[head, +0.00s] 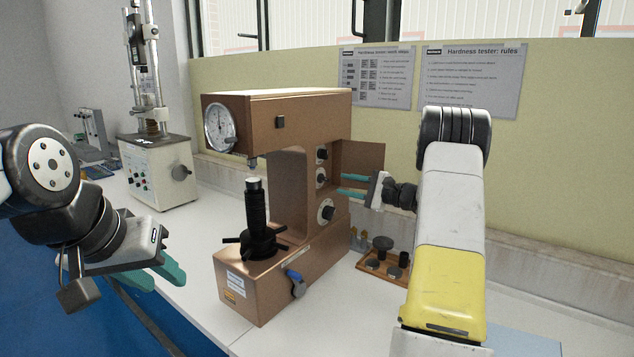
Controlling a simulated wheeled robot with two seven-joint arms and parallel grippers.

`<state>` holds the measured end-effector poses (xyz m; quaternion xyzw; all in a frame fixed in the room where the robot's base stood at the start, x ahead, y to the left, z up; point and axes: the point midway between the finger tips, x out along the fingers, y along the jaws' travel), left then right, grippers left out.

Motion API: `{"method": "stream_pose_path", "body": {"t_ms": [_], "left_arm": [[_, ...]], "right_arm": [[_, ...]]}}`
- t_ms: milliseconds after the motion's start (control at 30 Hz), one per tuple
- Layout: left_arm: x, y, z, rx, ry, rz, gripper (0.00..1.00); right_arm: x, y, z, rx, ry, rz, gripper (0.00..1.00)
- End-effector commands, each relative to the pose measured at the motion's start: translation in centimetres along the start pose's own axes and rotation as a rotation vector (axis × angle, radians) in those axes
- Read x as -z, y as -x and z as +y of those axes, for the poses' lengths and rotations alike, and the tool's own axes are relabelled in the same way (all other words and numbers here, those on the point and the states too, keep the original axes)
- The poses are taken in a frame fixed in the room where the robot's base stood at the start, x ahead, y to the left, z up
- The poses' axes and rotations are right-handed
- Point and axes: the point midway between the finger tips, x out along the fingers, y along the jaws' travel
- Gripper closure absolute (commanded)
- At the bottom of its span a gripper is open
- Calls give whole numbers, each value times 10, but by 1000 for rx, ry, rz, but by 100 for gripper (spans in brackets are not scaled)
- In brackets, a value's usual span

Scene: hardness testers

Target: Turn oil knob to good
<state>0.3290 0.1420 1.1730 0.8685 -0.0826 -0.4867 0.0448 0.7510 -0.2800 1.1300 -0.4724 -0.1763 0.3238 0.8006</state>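The brown hardness tester (285,180) stands on the white table in the middle of the head view. Three round knobs show on its side: an upper knob (322,154), a middle knob (321,176) and a larger lower knob (326,210). Their labels are too small to read, so I cannot tell which is the oil knob. My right gripper (345,185) is at the tester's right rear edge, its teal fingers apart with nothing visible between them. Its fingertips are close to the edge and partly hard to see. My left gripper (165,280) is open and empty, at the table's front left edge.
A brown panel (362,158) sticks out behind my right gripper. A wooden tray (385,266) with dark parts stands right of the tester. A second, white tester (160,170) stands at back left. A blue-handled lever (296,282) is on the tester's base.

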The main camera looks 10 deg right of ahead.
Motion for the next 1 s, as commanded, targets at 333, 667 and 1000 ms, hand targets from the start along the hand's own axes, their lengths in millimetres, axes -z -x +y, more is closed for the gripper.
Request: {"method": "stream_pose_path", "body": {"t_ms": [333,667,1000], "left_arm": [[0,0,0,0,0,0,64],[0,0,0,0,0,0,64],[0,0,0,0,0,0,64]], "right_arm": [[14,-26,-2,34,-10,9,66],[15,-71,-3,34,-10,11,66],[15,-75,-4,34,-10,12,66]]}}
